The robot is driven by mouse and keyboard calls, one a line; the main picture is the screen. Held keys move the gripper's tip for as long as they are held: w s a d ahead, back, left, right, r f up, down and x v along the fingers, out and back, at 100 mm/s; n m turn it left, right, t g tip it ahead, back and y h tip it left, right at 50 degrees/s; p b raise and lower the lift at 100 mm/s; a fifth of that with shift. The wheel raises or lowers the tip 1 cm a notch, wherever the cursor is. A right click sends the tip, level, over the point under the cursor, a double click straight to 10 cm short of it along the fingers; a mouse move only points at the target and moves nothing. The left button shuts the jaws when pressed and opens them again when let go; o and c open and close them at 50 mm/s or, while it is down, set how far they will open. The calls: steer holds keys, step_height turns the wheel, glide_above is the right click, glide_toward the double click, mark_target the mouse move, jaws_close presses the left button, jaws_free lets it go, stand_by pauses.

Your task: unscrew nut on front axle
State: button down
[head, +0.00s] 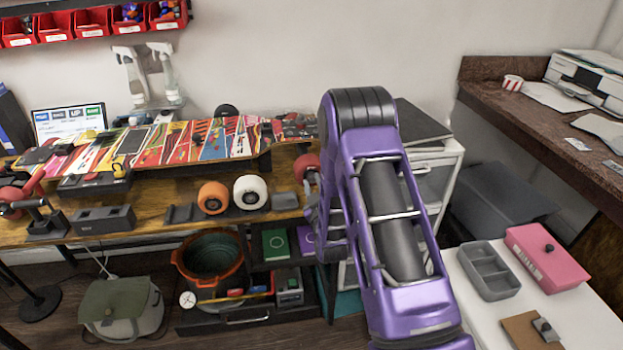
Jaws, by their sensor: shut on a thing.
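A skateboard (190,143) with a bright multicoloured pattern lies upside down across supports on the workbench. A red wheel (307,168) shows at its right end, close beside my purple arm. The nut on that axle is too small or hidden to make out. Another red wheel (12,195) is at the far left. My gripper (311,208) is only partly seen at the left edge of my arm, just below the right red wheel. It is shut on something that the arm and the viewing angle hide.
An orange wheel (213,198) and a white wheel (250,192) stand on the workbench (150,228) front. A grey tray (489,271) and a pink box (547,258) sit on the white table at right. An orange-rimmed bucket (180,262) stands below.

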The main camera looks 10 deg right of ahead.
steer(key=shift+s, duration=1.65)
steer(key=s+r+p, duration=0.2)
steer(key=s+r, duration=0.4)
steer(key=r, duration=0.1)
stand_by(0.3)
